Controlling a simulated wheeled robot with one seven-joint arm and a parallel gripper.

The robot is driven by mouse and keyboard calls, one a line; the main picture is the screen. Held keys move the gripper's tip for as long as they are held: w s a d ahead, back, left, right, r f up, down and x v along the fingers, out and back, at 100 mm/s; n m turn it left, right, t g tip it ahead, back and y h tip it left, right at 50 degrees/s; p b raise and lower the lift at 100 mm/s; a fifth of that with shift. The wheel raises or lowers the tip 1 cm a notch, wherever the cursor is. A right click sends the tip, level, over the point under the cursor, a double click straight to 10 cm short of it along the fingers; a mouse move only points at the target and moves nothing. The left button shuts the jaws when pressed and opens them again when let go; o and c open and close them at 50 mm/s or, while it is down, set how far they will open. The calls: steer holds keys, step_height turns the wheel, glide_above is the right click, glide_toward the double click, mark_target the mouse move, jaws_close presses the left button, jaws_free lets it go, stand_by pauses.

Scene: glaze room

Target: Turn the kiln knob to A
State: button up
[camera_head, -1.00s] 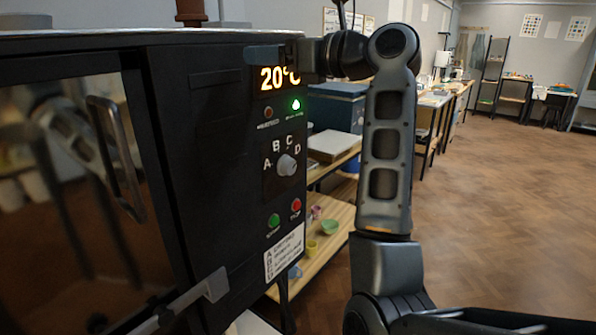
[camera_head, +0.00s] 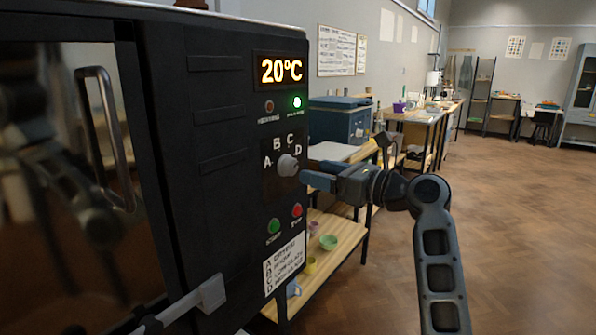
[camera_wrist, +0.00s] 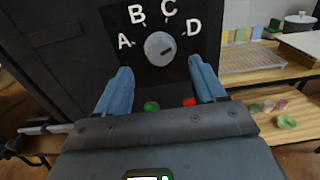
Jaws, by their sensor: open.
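The kiln knob (camera_head: 288,165) is a round grey dial on the kiln's dark front panel, with white letters A, B, C and D around its upper side.
The kiln display (camera_head: 281,70) reads 20°C, with a lit green light (camera_head: 297,102) below. A green button (camera_head: 274,226) and a red button (camera_head: 297,210) sit under the knob. The kiln door handle (camera_head: 108,140) juts out at left. A wooden shelf (camera_head: 345,235) stands behind; open floor lies right.

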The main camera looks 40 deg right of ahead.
mark_target(294, 166)
steer(key=x, duration=0.6)
steer(key=c, duration=1)
